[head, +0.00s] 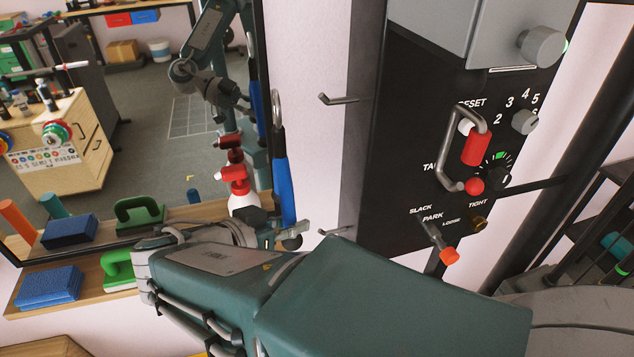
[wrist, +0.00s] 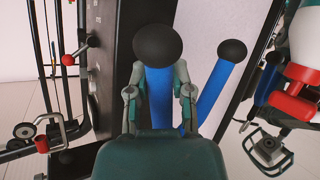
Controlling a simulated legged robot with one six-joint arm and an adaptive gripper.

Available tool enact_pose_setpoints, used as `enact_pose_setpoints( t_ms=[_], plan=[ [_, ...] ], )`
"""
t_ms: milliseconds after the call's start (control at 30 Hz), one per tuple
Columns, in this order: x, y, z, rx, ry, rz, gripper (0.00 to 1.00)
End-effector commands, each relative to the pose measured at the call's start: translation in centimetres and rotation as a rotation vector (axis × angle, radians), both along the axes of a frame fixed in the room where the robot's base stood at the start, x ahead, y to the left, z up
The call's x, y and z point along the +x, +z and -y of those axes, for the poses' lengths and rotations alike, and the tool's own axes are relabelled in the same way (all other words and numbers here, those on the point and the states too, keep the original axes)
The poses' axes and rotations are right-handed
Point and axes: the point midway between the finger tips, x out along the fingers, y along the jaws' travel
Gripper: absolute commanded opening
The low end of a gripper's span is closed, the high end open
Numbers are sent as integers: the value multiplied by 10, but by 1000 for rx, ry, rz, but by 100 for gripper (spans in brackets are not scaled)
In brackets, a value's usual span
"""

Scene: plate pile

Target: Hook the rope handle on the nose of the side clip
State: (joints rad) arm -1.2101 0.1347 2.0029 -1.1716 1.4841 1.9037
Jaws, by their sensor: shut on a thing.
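My gripper (head: 282,238) is shut on the lower part of a blue rod (head: 281,190). The rod stands nearly upright, with a grey metal hook (head: 278,104) at its top. In the wrist view, my gripper (wrist: 158,92) has its fingers on both sides of the blue rod (wrist: 158,95), which ends in a black ball. A grey D-shaped handle with a red grip (head: 476,150) hangs on the black panel, apart from the hook. Two bent grey pegs, upper (head: 340,99) and lower (head: 337,231), stick out from the panel's left side. I cannot tell which part is the clip's nose.
The black panel (head: 390,150) has knobs and an orange-tipped lever (head: 449,255). A mirror (head: 110,190) stands to the left, reflecting my arm and the rod. A wooden shelf (head: 90,275) below it holds a spray bottle (head: 240,190), blue blocks and a green brush.

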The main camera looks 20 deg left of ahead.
Motion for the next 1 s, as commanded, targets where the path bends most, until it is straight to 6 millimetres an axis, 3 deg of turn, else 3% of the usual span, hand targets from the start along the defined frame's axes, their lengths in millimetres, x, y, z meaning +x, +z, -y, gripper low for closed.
enact_pose_setpoints(
  t_ms=[600, 1000],
  plan=[
    [-20, -14, -32, 2, 0, 2, 0],
    [-20, -15, -32, 2, 0, 2, 0]
  ],
)
